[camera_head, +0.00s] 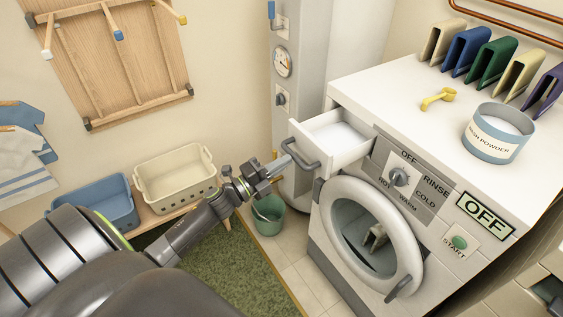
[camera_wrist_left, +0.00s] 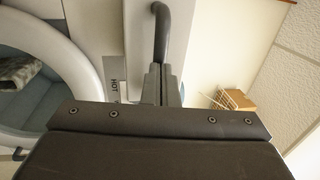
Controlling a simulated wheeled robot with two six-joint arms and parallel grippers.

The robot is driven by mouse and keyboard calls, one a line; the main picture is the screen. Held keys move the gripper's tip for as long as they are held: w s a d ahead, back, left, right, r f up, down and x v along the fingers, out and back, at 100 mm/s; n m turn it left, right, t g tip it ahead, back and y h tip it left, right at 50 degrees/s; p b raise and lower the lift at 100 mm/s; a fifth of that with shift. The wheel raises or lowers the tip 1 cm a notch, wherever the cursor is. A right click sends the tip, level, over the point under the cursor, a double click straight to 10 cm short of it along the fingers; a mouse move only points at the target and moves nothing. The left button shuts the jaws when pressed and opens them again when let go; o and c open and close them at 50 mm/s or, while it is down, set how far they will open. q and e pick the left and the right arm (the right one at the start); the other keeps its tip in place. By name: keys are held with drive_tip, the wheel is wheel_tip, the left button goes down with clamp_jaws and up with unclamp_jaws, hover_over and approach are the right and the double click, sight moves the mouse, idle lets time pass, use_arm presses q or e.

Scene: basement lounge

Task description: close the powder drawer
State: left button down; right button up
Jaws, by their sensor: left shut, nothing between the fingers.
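The powder drawer (camera_head: 335,141) stands pulled out from the upper left front of the white washing machine (camera_head: 365,91), with white powder visible inside. Its grey bar handle (camera_head: 301,151) is on the drawer's front. My left gripper (camera_head: 283,162) is shut and empty, with its fingertips right at the handle; I cannot tell whether they touch it. In the left wrist view the handle (camera_wrist_left: 161,32) shows just beyond the shut fingers of my left gripper (camera_wrist_left: 162,84). My right gripper is not in view.
The round washer door (camera_head: 404,236) is below the drawer, with cloth inside the drum. A wash powder tub (camera_head: 493,144) and yellow scoop (camera_head: 438,98) are on top. A green bucket (camera_head: 268,222) stands on the floor below. Baskets (camera_head: 175,179) sit on a bench at left.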

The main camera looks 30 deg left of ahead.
sight(328, 140)
use_arm(q)
drive_tip(key=f+x, duration=0.1)
drive_tip(key=x, duration=0.4)
drive_tip(key=f+b+x, duration=0.1)
drive_tip(key=x, duration=0.4)
drive_tip(key=f+x, duration=0.1)
drive_tip(key=x, duration=0.4)
drive_tip(key=shift+w+d+b, duration=0.25)
drive_tip(key=shift+w+b, duration=0.1)
drive_tip(key=shift+b, duration=0.05)
drive_tip(key=shift+r, duration=0.3)
